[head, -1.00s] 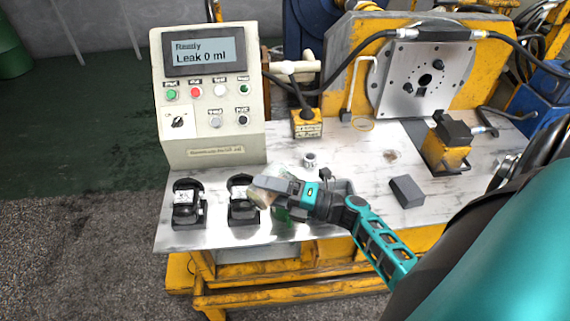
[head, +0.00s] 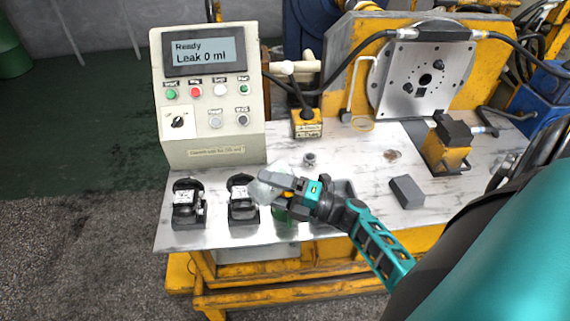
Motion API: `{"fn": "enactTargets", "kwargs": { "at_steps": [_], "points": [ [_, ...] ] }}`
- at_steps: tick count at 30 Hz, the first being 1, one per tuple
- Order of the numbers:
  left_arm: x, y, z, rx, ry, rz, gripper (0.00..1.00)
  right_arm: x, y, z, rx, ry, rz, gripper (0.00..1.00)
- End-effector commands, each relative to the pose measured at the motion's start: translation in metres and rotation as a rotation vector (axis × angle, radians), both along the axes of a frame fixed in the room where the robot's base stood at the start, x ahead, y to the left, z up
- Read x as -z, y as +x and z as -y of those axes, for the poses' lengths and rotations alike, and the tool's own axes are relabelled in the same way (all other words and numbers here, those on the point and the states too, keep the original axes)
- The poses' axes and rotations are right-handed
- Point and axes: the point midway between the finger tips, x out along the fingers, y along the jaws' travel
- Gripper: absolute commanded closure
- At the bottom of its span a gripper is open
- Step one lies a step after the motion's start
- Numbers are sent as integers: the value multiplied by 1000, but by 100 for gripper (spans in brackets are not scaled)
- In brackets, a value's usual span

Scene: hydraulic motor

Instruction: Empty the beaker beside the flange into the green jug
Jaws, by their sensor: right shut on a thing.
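My right gripper (head: 285,186) is shut on a clear beaker (head: 266,188) and holds it tilted above the front part of the bench. The beaker looks clear, with no amber tint visible. The green jug (head: 283,215) stands below the gripper, mostly hidden by the gripper and the beaker. I cannot tell the jug's fill level. The flange (head: 408,100) is the grey plate with holes on the yellow housing at the back right. My left gripper is not in view.
Two black devices (head: 187,205) (head: 242,200) stand left of the jug. A control box (head: 208,140) reads "Ready, Leak 0 ml". A small metal fitting (head: 309,160), a dark block (head: 406,192) and a yellow pump unit (head: 447,150) stand on the bench (head: 345,160). Hoses arch above the flange.

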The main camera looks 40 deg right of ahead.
Motion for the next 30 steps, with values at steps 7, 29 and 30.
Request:
{"fn": "enactTargets", "kwargs": {
  "at_steps": [7, 29, 30],
  "points": [
    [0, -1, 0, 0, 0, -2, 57, -1, 0, 0, 0, 1, 2, 65],
    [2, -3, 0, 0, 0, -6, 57, -7, 1, 3, 0, 97, -22, 65],
    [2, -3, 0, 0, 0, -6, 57, -7, 1, 3, 0, 97, -22, 65]
  ]
}}
